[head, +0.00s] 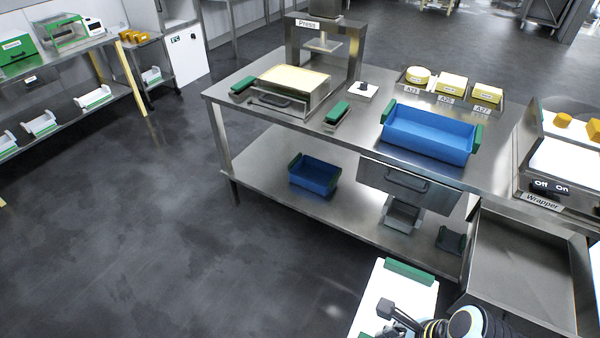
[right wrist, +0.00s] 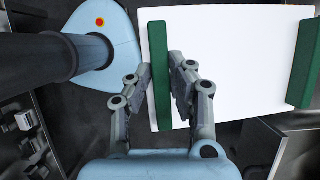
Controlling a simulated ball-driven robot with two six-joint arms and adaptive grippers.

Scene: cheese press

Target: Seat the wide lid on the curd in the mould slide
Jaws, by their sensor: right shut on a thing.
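The wide lid (head: 395,290) appears to be the white board with green bars at its ends, low at the bottom of the head view. My right gripper (head: 392,314) is shut on the near green bar (right wrist: 159,75); the board (right wrist: 228,60) extends right in the right wrist view. The far bar (right wrist: 304,65) is free. The curd (head: 293,78) is a pale yellow block filling the metal mould slide (head: 312,102) on the bench, in front of the press (head: 325,45). Its top is uncovered. My left gripper is not in view.
A small white plate with a black knob (head: 362,91) lies right of the mould. A blue tub (head: 430,133), cheeses (head: 452,84) and the wrapper (head: 545,190) occupy the bench. A metal tray (head: 520,265) stands right of the board. The floor (head: 150,240) at left is clear.

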